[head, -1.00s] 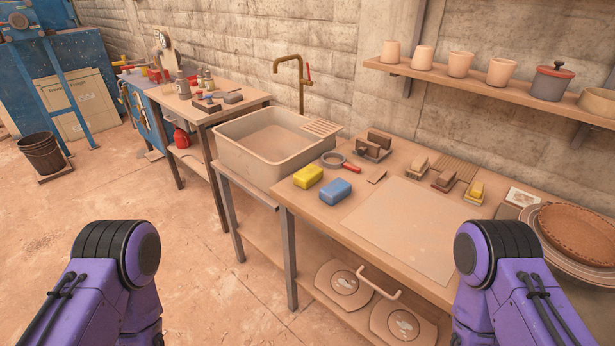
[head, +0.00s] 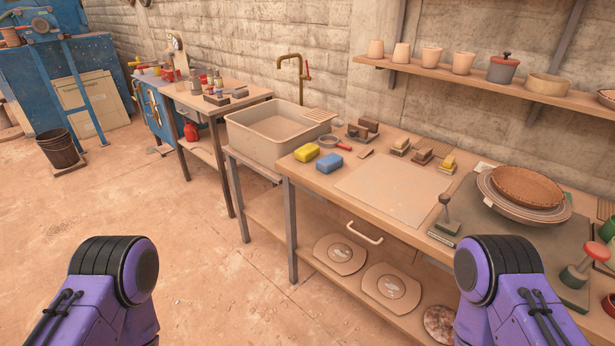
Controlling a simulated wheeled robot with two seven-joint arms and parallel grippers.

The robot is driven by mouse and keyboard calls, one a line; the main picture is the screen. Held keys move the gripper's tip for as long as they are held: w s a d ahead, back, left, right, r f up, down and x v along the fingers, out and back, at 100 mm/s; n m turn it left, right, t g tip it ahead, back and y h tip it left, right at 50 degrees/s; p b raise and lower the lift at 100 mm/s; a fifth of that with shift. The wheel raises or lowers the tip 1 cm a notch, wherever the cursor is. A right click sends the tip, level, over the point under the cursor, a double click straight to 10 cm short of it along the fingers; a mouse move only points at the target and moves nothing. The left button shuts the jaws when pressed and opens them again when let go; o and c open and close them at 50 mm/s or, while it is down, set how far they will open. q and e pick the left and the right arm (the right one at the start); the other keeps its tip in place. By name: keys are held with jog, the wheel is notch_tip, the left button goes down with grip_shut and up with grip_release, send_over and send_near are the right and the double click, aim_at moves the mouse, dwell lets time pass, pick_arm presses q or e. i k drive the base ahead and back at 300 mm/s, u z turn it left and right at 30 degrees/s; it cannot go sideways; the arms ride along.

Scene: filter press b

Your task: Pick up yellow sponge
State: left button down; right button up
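The yellow sponge (head: 306,152) lies on the wooden worktable, near its left end beside the sink. A blue sponge (head: 329,163) lies just to its right and a little nearer to me. The yellow sponge is fully visible. Neither gripper is in the picture.
A sink (head: 268,135) with a brass tap (head: 299,75) stands left of the sponges. A magnifier-like ring (head: 329,142), brushes and a pale board (head: 391,190) share the worktable. The floor (head: 160,235) in front is clear.

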aim_at(305, 154)
jog(key=z, duration=1.35)
jog(key=k, duration=0.15)
jog(key=u, duration=2.85)
jog(key=i, duration=1.65)
jog(key=z, duration=0.85)
jog(key=i, duration=0.7)
jog(key=z, duration=0.85)
